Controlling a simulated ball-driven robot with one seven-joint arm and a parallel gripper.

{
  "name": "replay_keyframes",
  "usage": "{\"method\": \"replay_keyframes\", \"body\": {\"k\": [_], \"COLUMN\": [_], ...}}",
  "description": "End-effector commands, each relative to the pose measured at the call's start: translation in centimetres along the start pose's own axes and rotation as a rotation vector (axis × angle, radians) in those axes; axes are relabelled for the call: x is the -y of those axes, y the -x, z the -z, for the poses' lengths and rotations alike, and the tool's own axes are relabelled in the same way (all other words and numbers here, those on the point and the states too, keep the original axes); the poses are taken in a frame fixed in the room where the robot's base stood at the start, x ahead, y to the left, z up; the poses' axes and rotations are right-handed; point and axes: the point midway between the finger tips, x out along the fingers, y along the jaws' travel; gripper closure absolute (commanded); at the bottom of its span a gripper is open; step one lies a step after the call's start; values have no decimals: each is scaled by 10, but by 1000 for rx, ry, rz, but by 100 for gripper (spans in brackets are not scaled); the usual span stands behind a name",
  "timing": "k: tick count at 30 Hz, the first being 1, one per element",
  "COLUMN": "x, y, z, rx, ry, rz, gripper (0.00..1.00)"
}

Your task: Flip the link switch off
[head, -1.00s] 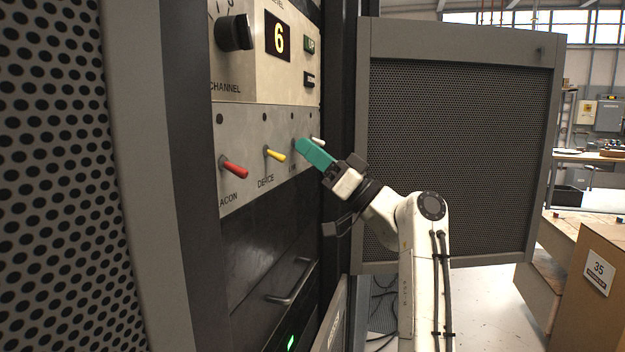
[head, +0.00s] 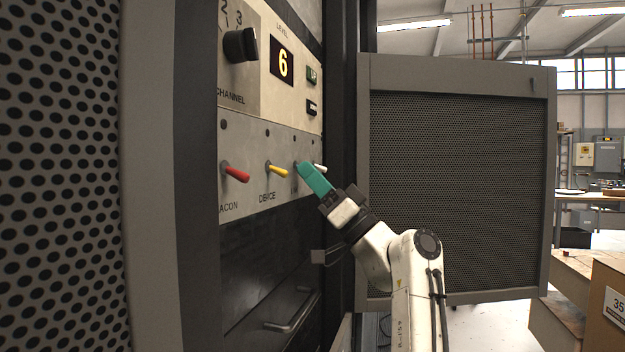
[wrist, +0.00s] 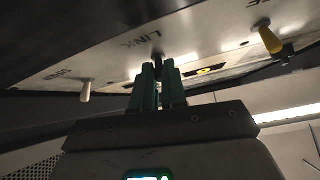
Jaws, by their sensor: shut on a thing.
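The link switch is on the grey panel (head: 250,203), between the yellow-handled switch (head: 277,171) and the white-handled switch (head: 319,169). My gripper (head: 306,172) is at it, its green fingers shut around its handle and hiding most of it. In the wrist view the green fingers (wrist: 157,88) stand close together just below the LINK label (wrist: 144,41), which appears upside down. The handle's tilt cannot be made out.
A red-handled switch (head: 236,174) is at the panel's left. Above are a channel knob (head: 240,45) and a display (head: 282,63) reading 6. An open perforated door (head: 460,180) stands right of my gripper. A drawer handle (head: 293,312) sticks out below.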

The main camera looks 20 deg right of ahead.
Motion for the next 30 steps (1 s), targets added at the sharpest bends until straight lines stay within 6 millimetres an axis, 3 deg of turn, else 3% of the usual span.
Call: {"method": "replay_keyframes", "body": {"k": [2,3,10,20,30], "x": [-1,-1,-1,-1,-1], "y": [1,1,1,5,63], "z": [0,0,0,0,0], "rx": [-1,-1,0,0,1], "ry": [0,0,0,0,0], "rz": [-2,-2,-1,-2,-4], "gripper": [100,85,63,63,63]}}
